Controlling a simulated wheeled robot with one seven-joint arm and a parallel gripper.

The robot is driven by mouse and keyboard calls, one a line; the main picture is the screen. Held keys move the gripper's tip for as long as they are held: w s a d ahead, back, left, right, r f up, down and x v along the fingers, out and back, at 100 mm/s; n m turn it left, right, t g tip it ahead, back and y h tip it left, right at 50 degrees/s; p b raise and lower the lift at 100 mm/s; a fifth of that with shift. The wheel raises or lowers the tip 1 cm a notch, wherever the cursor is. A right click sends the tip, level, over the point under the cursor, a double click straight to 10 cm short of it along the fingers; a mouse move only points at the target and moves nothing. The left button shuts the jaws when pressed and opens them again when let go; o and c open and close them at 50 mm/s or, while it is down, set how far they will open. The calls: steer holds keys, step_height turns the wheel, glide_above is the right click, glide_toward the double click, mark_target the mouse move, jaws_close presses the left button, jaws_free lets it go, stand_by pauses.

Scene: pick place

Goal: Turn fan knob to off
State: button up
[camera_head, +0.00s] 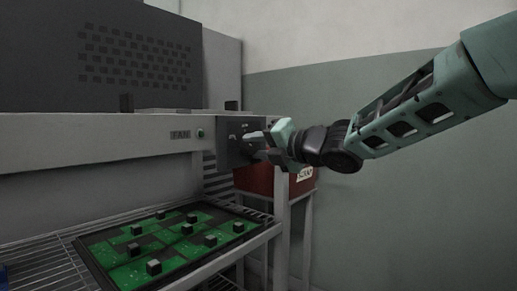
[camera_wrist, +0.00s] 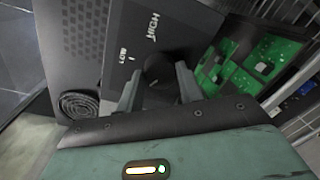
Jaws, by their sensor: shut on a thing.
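The fan knob (camera_wrist: 160,67) is a dark round knob on a dark panel face (camera_wrist: 128,30) in the wrist view. White lettering, one word reading like "HIGH", is printed near it. My gripper (camera_wrist: 157,80) has one finger on each side of the knob and is shut on it. In the head view my gripper (camera_head: 262,146) reaches in from the right to the dark panel (camera_head: 233,143) at the end of the grey beam. There the fingers and wrist largely hide the knob.
Green circuit boards in a dark tray (camera_head: 105,271) lie on a wire rack (camera_head: 45,262) below the beam. A grey housing with vent holes (camera_head: 140,60) stands above. A red box (camera_head: 256,179) sits behind my gripper. A round fan grille (camera_wrist: 77,105) shows at left in the wrist view.

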steer(key=shift+f, duration=0.1)
steer(key=o, duration=1)
steer(key=p+v, duration=0.4)
steer(key=v, duration=1.3)
steer(key=shift+s, duration=0.15)
steer(key=shift+d, duration=0.15)
